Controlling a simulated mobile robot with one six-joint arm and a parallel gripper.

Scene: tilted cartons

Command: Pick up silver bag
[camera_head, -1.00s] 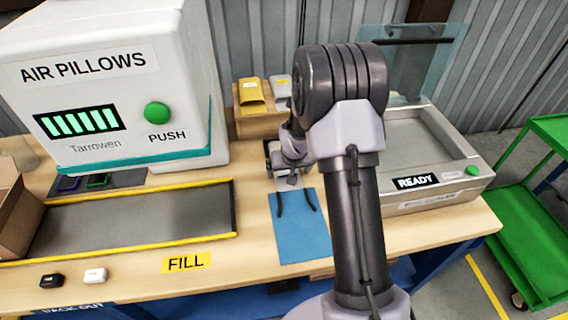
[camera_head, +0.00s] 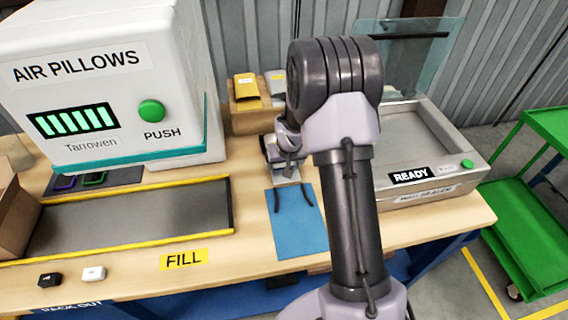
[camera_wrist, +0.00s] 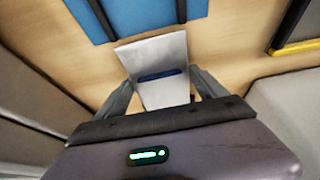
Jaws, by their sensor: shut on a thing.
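A silver bag (camera_wrist: 161,55) with a dark blue mark on its face stands between the two fingers of my gripper (camera_wrist: 163,92) in the wrist view. My gripper is shut on it. In the head view my gripper (camera_head: 284,163) is over the table, just behind the blue mat (camera_head: 297,225), and the arm hides part of it. The held bag is small and hard to make out there. The mat also shows at the top of the wrist view (camera_wrist: 140,12).
A wooden holder (camera_head: 250,122) with a yellow bag (camera_head: 246,88) and a grey packet (camera_head: 277,82) is behind my gripper. The air pillow machine (camera_head: 110,85) and conveyor (camera_head: 130,218) are left. The sealer (camera_head: 430,185) is right, partly behind my arm.

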